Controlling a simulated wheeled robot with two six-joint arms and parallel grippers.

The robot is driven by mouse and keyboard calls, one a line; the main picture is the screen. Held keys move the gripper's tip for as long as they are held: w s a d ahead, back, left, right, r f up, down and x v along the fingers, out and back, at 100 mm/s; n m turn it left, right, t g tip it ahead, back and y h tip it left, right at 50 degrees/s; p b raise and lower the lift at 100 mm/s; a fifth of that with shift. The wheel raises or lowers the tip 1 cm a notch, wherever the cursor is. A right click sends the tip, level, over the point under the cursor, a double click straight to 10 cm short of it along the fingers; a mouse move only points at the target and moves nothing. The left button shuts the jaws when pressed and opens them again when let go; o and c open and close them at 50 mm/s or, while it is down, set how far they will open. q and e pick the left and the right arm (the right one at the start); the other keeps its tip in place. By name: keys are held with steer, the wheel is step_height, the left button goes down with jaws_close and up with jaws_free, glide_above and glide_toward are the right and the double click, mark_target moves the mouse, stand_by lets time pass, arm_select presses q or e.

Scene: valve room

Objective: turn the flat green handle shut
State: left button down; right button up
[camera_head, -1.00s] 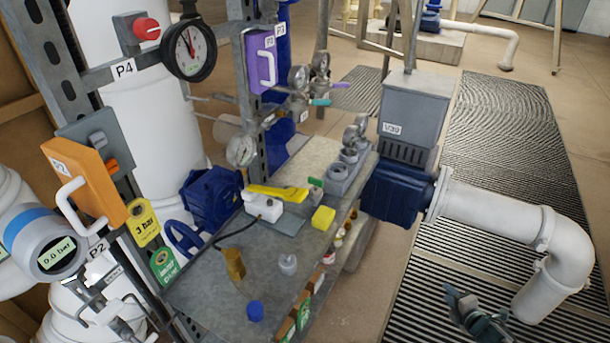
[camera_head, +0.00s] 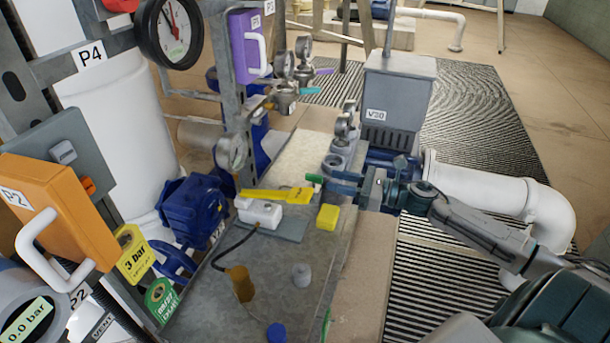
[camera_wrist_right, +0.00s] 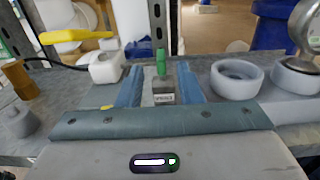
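A small green handle (camera_head: 314,179) stands on the back edge of the grey bench. In the right wrist view the green handle (camera_wrist_right: 161,62) looks narrow, above a small grey body with a label (camera_wrist_right: 163,98). My right gripper (camera_head: 338,183) reaches in from the right at the handle. In the wrist view its two blue fingers (camera_wrist_right: 160,72) are apart, one on each side of the handle and its body, with gaps visible. I cannot tell how far the fingertips reach past the handle. My left gripper is not in view.
A yellow bar (camera_head: 277,195) on a white block and a yellow cube (camera_head: 327,217) are close by on the bench (camera_head: 262,270). Grey round sockets (camera_wrist_right: 237,75) stand right of the fingers in the wrist view. Gauges (camera_head: 303,47) and a purple box (camera_head: 247,45) are behind.

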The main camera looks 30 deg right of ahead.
mark_target(307, 174)
steer(key=p+x, duration=0.2)
steer(key=x, duration=0.4)
steer(key=shift+w+a+r+p, duration=0.15)
steer(key=shift+w+a+p, duration=0.05)
steer(key=shift+w+p, duration=0.2)
steer(key=shift+w+a, duration=0.6)
steer(key=shift+f, duration=0.2)
jaws_close()
